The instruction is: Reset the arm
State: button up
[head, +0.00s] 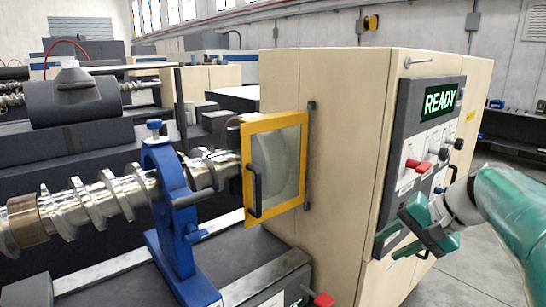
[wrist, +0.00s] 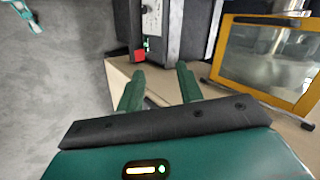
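My gripper (head: 405,232) is at the right of the head view, in front of the machine's control panel (head: 426,122), below its switches. In the wrist view, the two green fingers of my gripper (wrist: 160,72) stand apart with nothing between them. My teal arm comes in from the right edge of the head view. The panel's green screen (head: 440,101) reads READY. A red switch (head: 418,166) sits on the panel to the upper left of my wrist. I cannot tell whether the fingers touch the panel.
A beige machine cabinet (head: 325,130) has a yellow-framed window door (head: 246,190), apparently shut; the frame also shows in the wrist view (wrist: 222,50). A metal screw shaft (head: 95,205) passes through a blue stand (head: 170,205) on the left. Open grey floor (head: 480,270) lies right of the cabinet.

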jog(key=s+a+f+n+h, duration=0.3)
jog(key=s+a+f, duration=0.1)
jog(key=s, duration=0.4)
jog(key=s+a+f+n+h, duration=0.3)
jog(key=s+a+f+n, duration=0.1)
jog(key=s+a+f, duration=0.1)
jog(key=s+a, duration=0.1)
jog(key=s, duration=0.1)
jog(key=shift+s+a+f+t, duration=0.15)
jog(key=shift+s+a+t, duration=0.1)
jog(key=shift+s+t, duration=0.1)
jog(key=shift+c, duration=0.3)
dwell(0.7)
